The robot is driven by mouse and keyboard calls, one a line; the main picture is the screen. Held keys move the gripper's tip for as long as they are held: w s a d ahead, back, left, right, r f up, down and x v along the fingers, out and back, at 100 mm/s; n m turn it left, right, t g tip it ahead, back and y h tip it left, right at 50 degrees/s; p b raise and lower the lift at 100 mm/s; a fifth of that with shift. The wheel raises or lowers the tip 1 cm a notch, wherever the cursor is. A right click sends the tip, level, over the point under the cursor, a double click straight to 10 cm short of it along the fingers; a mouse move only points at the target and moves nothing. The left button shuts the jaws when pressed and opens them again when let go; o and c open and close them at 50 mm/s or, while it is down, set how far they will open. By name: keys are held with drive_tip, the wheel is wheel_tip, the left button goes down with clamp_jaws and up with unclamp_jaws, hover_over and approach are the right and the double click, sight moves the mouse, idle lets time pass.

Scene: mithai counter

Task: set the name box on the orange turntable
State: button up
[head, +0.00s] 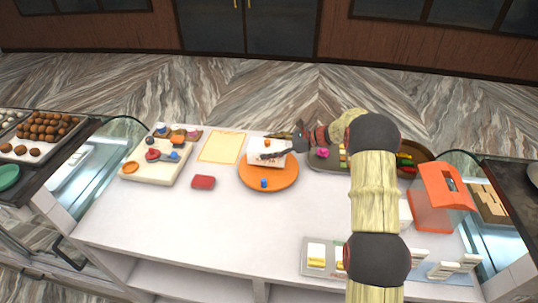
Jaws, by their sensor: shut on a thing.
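The orange turntable (262,185) sits on the white counter near its middle. A white box (256,146), which I take to be the name box, is over the turntable's back part, with a small orange mark or piece on it. My gripper (271,150) reaches in from the right and is shut on the white box. The dark fingers cover part of the box. I cannot tell from this view whether its underside touches the turntable. A small blue piece (264,184) is on the turntable's front part.
A cream tray (137,172) with small coloured pieces is at the left. A cream sheet with an orange border (220,147) and a red block (203,182) lie left of the turntable. An orange machine (441,198) stands at the right. The front middle counter is clear.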

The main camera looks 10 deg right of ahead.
drive_tip(key=shift+w+d+f, duration=0.15)
drive_tip(key=shift+w+f, duration=0.1)
drive_tip(key=shift+f, duration=0.1)
wheel_tip(320, 180, down, 3)
drive_tip(key=shift+f, duration=0.1)
drive_tip(key=o, duration=1.3)
